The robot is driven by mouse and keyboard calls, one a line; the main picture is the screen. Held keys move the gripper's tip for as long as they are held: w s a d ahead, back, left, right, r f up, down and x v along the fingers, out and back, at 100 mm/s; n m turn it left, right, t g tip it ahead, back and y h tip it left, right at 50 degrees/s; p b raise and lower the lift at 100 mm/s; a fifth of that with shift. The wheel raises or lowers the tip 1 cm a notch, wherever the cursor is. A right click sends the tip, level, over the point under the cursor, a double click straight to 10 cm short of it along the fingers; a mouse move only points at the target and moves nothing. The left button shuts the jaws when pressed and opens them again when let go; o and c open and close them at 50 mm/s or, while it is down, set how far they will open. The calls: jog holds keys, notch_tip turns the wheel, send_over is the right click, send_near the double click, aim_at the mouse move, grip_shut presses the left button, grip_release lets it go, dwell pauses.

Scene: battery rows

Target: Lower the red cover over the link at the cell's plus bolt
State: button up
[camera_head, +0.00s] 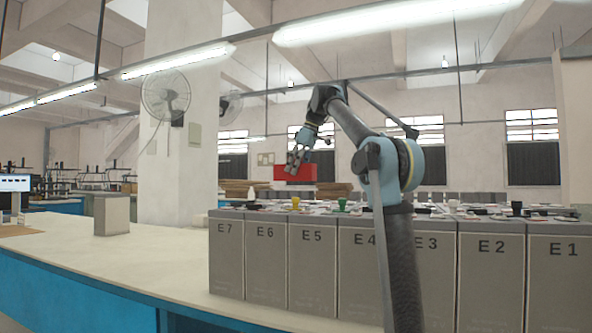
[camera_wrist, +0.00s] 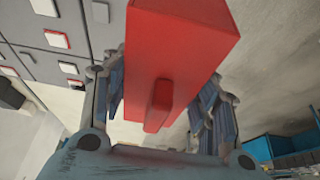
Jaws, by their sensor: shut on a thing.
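The red cover (camera_head: 298,173) hangs from my gripper (camera_head: 296,156) in the air above the tops of the grey cells, near E5 and E6 in the head view. In the wrist view the red cover (camera_wrist: 185,40) fills the upper middle, with its raised grip tab (camera_wrist: 160,100) between the fingers of my gripper (camera_wrist: 160,112). My gripper is shut on the cover. The cell E5 (camera_head: 312,265) stands in the row. The target plus bolt and its link cannot be made out in either view.
Cells E7 (camera_head: 227,265) to E1 (camera_head: 557,280) stand side by side, with small fittings on top. A yellow cup-like item (camera_head: 295,203) and a green one (camera_head: 342,204) stand on them. A grey box (camera_head: 111,214) is on the counter (camera_head: 150,250), otherwise largely clear.

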aim_at(308, 169)
jog(key=shift+f, duration=5.8)
jog(key=o, duration=1.2)
jog(key=shift+c, duration=0.2)
jog(key=v, duration=1.1)
jog(key=shift+d+r, duration=0.2)
jog(key=shift+r, duration=0.15)
